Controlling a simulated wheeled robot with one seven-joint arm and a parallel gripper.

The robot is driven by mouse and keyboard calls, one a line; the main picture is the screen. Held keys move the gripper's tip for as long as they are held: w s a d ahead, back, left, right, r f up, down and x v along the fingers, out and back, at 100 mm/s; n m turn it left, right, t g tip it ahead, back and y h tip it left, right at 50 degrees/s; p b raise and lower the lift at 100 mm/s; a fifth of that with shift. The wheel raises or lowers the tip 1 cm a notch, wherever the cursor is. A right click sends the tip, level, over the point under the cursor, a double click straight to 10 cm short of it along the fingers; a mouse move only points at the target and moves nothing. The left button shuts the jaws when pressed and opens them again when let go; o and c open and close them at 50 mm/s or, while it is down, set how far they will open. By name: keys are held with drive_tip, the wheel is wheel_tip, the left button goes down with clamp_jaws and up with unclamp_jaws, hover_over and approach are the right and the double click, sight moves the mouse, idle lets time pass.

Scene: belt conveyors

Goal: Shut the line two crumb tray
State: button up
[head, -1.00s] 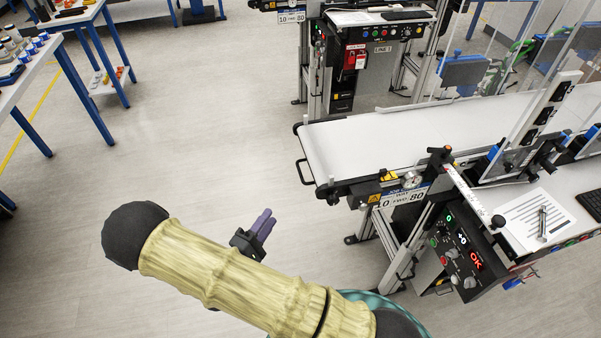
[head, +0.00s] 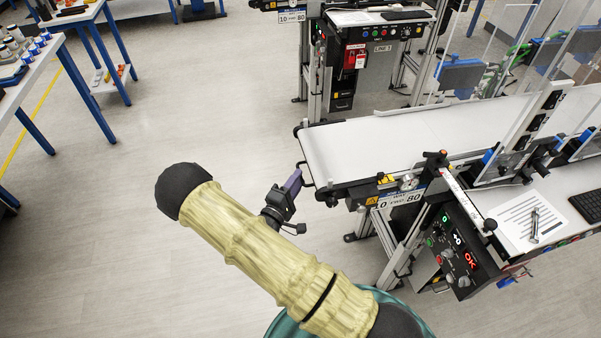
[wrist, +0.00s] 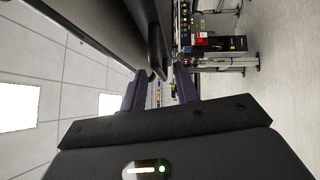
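The crumb tray shows as a dark edge with a black loop handle (head: 304,173) at the left end of the near conveyor (head: 345,150). In the wrist view the tray's dark underside fills the upper left, and its handle (wrist: 156,50) lies just ahead of the finger gap. My gripper (head: 295,181) has purple fingers and is right beside the handle. In the wrist view the fingers (wrist: 158,92) stand apart, so it is open. I cannot tell whether a finger touches the handle. How far the tray is pulled out is hard to see.
The control panel (head: 457,250) and a gauge (head: 408,183) are on the near conveyor's front side. A second conveyor marked LINE 1 (head: 383,48) stands behind. A table with small items (head: 30,65) is at left. The floor between is clear.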

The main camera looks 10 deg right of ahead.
drive_tip(key=shift+x, duration=1.3)
clamp_jaws()
